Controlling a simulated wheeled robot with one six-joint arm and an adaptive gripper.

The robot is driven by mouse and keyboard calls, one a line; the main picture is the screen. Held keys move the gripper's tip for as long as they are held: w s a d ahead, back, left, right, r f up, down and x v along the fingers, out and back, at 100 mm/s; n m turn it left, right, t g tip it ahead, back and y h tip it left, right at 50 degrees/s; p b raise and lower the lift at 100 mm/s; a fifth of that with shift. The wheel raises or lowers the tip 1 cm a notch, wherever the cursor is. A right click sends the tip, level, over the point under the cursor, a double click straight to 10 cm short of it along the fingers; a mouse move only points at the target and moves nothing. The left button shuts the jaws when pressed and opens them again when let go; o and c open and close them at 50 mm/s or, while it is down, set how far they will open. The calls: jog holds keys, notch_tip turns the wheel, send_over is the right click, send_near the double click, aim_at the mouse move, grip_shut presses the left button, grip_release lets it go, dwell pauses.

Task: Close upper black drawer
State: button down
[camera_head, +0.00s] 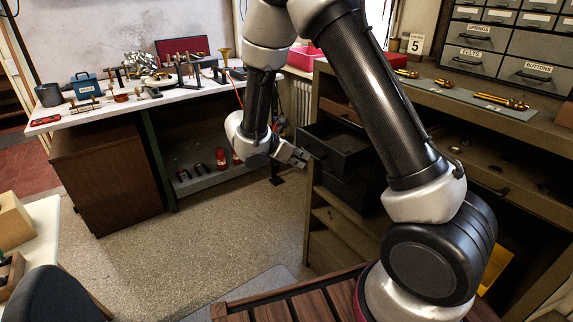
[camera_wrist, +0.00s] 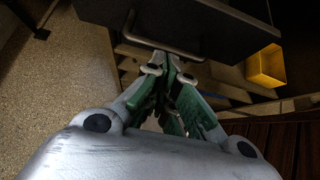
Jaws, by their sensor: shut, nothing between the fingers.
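The upper black drawer (camera_head: 342,140) stands pulled out from the brown workbench cabinet on the right, and its open top shows an empty-looking inside. My gripper (camera_head: 304,159) is in front of it, close to its front face, with the fingers pointing at it. In the wrist view the dark drawer front (camera_wrist: 215,28) fills the top, with a metal bar handle (camera_wrist: 160,46). My gripper's fingertips (camera_wrist: 168,68) are together and empty, just below the handle in the picture. I cannot tell whether they touch the drawer.
A second black drawer (camera_head: 352,188) sits below. Open shelves (camera_head: 340,232) lie under it, and a yellow bin (camera_wrist: 266,66) shows at right in the wrist view. A white-topped bench (camera_head: 135,105) with brass parts stands at the left. The floor (camera_head: 230,230) between is clear.

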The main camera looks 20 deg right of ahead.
send_near(341, 149)
jog(key=x, duration=0.4)
jog(key=shift+s+d+f, duration=0.1)
jog(key=shift+f, duration=0.15)
jog(key=shift+d, duration=0.2)
jog(key=shift+r, duration=0.1)
